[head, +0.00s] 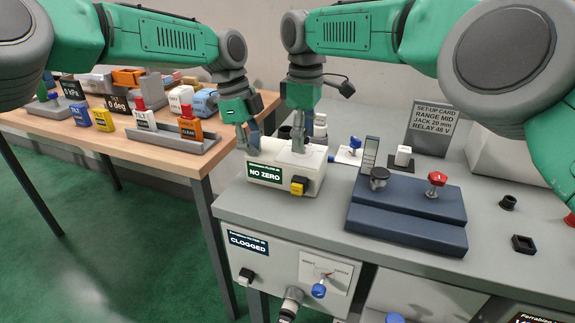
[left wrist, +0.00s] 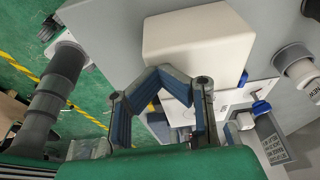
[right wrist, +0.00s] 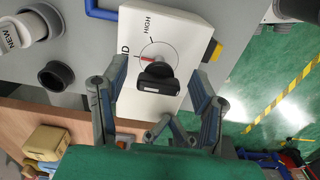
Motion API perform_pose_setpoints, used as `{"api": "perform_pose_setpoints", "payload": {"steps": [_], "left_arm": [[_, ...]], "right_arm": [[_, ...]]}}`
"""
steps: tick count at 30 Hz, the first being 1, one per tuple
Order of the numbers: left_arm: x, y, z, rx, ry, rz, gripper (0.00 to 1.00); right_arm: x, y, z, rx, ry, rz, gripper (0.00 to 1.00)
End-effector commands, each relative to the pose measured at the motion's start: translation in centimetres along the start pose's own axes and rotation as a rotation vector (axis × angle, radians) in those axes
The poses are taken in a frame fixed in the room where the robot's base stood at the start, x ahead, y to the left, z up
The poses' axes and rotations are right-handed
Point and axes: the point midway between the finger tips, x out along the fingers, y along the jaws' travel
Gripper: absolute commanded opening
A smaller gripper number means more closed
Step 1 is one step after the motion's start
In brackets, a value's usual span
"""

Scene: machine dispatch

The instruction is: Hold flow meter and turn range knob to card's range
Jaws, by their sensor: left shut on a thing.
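The flow meter is a white box (head: 297,181) labelled NO ZERO, with a yellow button on its front, standing at the bench's left end. My left gripper (head: 245,137) is shut on its left end; the left wrist view shows the white body (left wrist: 200,42) at the fingertips. The range knob (right wrist: 157,76) is black, on the top face between HIGH and a partly hidden label ending in ID. A red mark shows beside it. My right gripper (right wrist: 158,70) is open, its fingers either side of the knob with gaps. The set-up card (head: 432,118) reads RANGE MID.
A dark blue fixture (head: 408,207) with black and red knobs stands right of the meter. A white-levered switch (head: 403,156) and a blue-knobbed one (head: 352,151) stand behind. A wooden table (head: 170,155) at left holds several labelled modules. The bench's front edge is close.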

Motion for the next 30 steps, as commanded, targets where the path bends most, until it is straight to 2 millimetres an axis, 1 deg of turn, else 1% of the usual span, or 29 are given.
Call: {"api": "perform_pose_setpoints", "payload": {"steps": [1,11,24,30], "left_arm": [[0.4,0.2,0.1,0.0,-0.002,0.008,0.0],[0.5,0.2,0.2,-0.001,-0.003,0.009,0.0],[0.5,0.2,0.2,-0.001,-0.003,0.01,0.0],[0.5,0.2,0.2,-0.001,-0.003,0.01,0.0]], "right_arm": [[0.1,0.0,0.0,0.001,-0.001,0.0,0.54],[-0.1,0.1,0.1,0.002,-0.002,0.0,0.54],[-3.5,0.1,0.0,0.003,-0.001,0.002,0.54],[-3.9,0.1,0.1,0.001,-0.003,0.0,0.54]]}}
